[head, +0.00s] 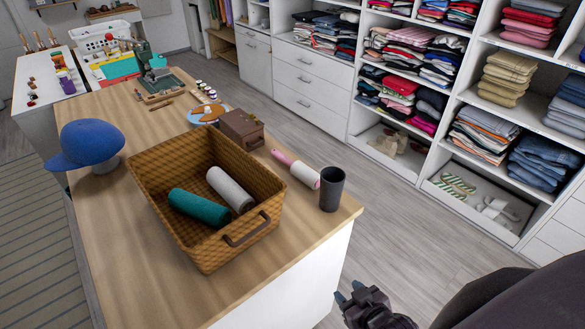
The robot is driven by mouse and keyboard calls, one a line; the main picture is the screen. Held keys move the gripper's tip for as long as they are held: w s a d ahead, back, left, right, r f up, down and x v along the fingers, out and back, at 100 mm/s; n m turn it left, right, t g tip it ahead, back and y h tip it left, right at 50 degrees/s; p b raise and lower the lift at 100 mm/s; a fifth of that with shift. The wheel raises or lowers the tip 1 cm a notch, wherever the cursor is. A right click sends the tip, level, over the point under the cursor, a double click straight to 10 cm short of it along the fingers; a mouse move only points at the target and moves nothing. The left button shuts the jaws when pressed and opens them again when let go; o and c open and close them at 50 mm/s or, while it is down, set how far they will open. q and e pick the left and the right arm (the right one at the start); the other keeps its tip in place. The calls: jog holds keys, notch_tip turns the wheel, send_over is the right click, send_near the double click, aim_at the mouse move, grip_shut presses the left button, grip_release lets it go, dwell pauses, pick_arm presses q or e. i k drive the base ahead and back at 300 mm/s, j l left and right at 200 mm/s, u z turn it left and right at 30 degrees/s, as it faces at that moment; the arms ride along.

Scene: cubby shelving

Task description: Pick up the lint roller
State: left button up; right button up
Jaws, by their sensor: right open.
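The lint roller (304,173) lies on the wooden counter, between the wicker basket and a dark cup. Its pink handle points up and left, and its white roll end is close to the cup. My right gripper (350,291) is open and empty at the bottom of the view, off the counter's front right edge and well apart from the lint roller. My left gripper is not in view.
The wicker basket (163,161) holds a teal roll (198,207) and a grey roll (230,188). The dark cup (332,189) stands near the counter's right corner. A brown box (241,129) and a blue cap (86,144) sit farther back. Open floor separates counter and shelves.

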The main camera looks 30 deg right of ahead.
aim_at(309, 177)
jog(key=i+l+u, duration=0.1)
jog(key=l+u, duration=0.15)
jog(key=l, duration=0.5)
jog(key=l+u, duration=0.2)
jog(key=l, duration=0.55)
